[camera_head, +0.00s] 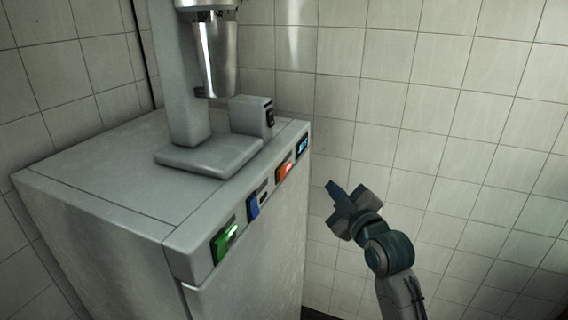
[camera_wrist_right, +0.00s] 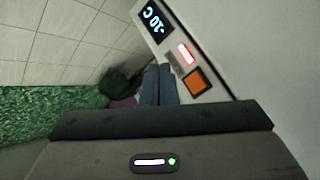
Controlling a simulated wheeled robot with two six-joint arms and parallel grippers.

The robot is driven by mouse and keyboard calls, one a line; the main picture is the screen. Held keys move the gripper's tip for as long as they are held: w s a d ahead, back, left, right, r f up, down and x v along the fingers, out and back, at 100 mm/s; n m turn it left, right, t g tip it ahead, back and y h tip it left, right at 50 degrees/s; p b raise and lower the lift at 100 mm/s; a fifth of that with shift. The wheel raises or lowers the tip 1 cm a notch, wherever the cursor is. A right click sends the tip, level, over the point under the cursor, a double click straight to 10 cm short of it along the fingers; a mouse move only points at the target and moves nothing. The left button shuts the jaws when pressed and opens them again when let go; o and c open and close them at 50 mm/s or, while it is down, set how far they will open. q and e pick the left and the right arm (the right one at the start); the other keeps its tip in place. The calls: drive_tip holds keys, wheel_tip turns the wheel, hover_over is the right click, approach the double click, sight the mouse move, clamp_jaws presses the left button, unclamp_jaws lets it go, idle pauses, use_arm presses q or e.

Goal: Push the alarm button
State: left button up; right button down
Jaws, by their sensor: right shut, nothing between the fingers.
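An orange-red button (camera_head: 285,174) with a lit red light sits on the front panel of the grey cabinet, between the blue switch and the display. In the right wrist view the orange button (camera_wrist_right: 196,82) is a square, with the red light (camera_wrist_right: 186,53) beside it. No label naming an alarm is readable. My right gripper (camera_head: 332,188) is shut and empty, to the right of the panel in the head view, with a visible gap. Its fingers (camera_wrist_right: 160,75) show in the wrist view beside the button. My left gripper is not in view.
The grey cabinet (camera_head: 95,172) also carries a lit green switch (camera_head: 227,239), a blue switch (camera_head: 253,207) and a display (camera_head: 302,146), which reads about -20 C in the wrist view (camera_wrist_right: 154,18). A mixer-like machine (camera_head: 180,95) stands on top. Tiled walls stand behind.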

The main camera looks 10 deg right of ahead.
sight(281, 173)
drive_tip(key=shift+s+a+r, duration=0.1)
drive_tip(key=shift+s+r, duration=0.05)
drive_tip(key=shift+r, duration=0.35)
drive_tip(key=w+a+b, duration=0.1)
drive_tip(key=w+a, duration=0.4)
drive_tip(key=a, duration=0.2)
drive_tip(key=shift+a, duration=0.15)
idle(2.1)
drive_tip(key=shift+w+a, duration=0.2)
drive_tip(key=shift+a, duration=0.15)
